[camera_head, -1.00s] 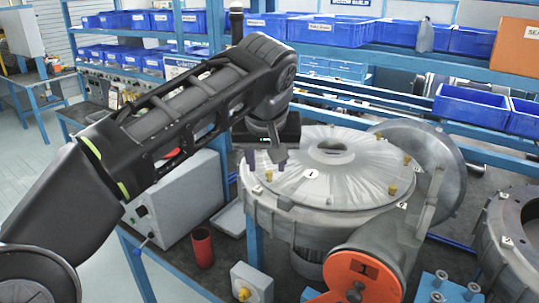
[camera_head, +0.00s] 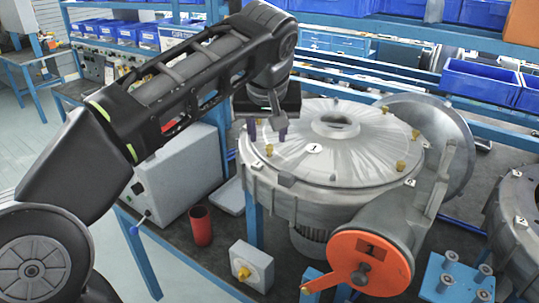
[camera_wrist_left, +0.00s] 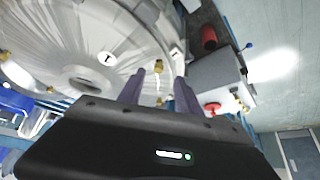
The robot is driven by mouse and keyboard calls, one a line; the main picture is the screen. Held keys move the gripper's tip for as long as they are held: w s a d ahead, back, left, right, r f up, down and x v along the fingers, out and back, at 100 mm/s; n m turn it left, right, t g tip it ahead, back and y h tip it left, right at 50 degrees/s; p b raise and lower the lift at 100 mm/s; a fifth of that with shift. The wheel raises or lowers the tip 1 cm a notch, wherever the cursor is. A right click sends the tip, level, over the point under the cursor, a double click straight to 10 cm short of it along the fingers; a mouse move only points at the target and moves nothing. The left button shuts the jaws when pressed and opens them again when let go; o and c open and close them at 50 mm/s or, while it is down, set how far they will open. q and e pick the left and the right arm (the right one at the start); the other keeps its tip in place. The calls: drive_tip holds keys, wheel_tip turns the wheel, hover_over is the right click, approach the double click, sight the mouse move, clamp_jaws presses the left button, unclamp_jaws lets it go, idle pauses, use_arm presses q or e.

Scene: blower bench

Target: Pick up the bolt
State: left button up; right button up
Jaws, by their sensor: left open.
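A brass bolt (camera_head: 269,150) stands near the left rim of the round grey blower cover (camera_head: 350,165) marked 1. My left gripper (camera_head: 267,137) is over that rim, open and empty, with its two purple fingers pointing down just above the bolt. In the left wrist view the bolt (camera_wrist_left: 158,67) shows between and beyond the two fingertips, not gripped. More brass bolts (camera_head: 401,165) stand around the cover's rim on the right and far sides. The task does not say which bolt is meant. My right gripper is not in view.
A red cup (camera_head: 201,226), a grey box (camera_head: 180,180) and a small white block with a brass knob (camera_head: 252,264) are left of the blower. Blue bins (camera_head: 480,83) line the shelves behind.

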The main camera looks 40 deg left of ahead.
sight(269, 146)
use_arm(q)
drive_tip(key=shift+p+x, duration=0.35)
drive_tip(key=shift+x, duration=2.2)
drive_tip(key=shift+w+d, duration=0.1)
drive_tip(key=shift+c, duration=0.2)
clamp_jaws()
